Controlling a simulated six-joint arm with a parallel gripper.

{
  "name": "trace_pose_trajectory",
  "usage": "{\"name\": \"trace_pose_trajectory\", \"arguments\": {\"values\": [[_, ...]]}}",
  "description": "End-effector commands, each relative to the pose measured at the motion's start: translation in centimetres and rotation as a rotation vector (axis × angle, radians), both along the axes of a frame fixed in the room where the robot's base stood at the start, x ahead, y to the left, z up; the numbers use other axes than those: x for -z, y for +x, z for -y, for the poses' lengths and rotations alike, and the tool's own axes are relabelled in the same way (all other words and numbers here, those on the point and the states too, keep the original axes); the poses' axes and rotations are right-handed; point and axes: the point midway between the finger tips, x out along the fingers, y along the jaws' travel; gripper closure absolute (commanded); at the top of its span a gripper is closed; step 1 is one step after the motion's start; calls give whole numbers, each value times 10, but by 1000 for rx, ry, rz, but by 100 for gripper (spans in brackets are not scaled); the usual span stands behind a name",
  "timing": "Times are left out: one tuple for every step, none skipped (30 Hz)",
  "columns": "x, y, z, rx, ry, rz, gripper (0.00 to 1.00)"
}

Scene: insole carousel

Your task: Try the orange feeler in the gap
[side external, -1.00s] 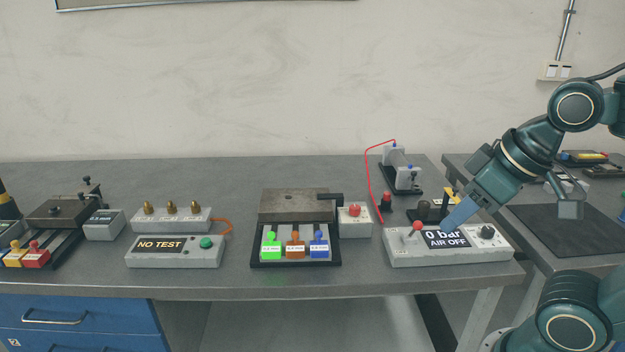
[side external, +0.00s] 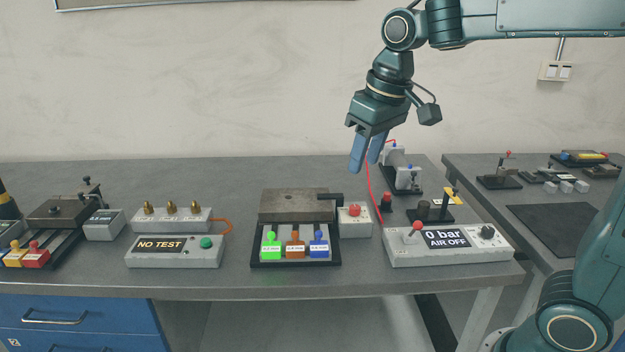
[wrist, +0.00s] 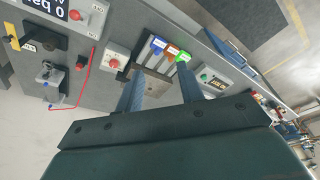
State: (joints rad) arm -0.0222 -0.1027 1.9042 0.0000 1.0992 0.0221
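The orange feeler (side external: 294,247) lies between a green feeler (side external: 271,246) and a blue feeler (side external: 319,245) in a black tray (side external: 294,264). It also shows in the wrist view (wrist: 172,50). A grey metal block (side external: 292,205) with a black handle at its right stands right behind the feelers. I cannot make out a gap in it. My gripper (side external: 364,162) is open and empty, its blue fingers pointing down, high above the bench and to the right of the block. In the wrist view its two fingers (wrist: 159,78) are well apart.
A box with a red button (side external: 355,222) stands right of the block. A thin red line (side external: 370,180) rises behind it, near my fingers. A "0 bar AIR OFF" panel (side external: 400,259) is at right, a "NO TEST" box (side external: 170,259) at left. Bare bench lies between box and tray.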

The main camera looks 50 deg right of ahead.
Motion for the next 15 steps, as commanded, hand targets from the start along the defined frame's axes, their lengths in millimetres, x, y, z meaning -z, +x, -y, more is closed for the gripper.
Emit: {"name": "trace_pose_trajectory", "arguments": {"values": [[3,13,-1,0,0,-19,62],[4,20,-1,0,0,-28,62],[6,28,-2,0,0,-39,62],[8,35,-2,0,0,-49,62],[9,41,-3,0,0,-58,62],[12,50,-4,0,0,-69,62],[15,57,-4,0,-1,-78,62],[17,63,-5,0,-1,-88,62],[21,72,-5,0,-1,-100,62],[23,78,-6,0,-1,-108,62],[26,84,-7,0,-1,-117,62],[31,93,-7,0,-2,-129,62],[34,99,-8,0,-2,-138,62],[38,105,-9,0,-2,-147,62],[43,113,-9,0,-2,-159,62]]}}
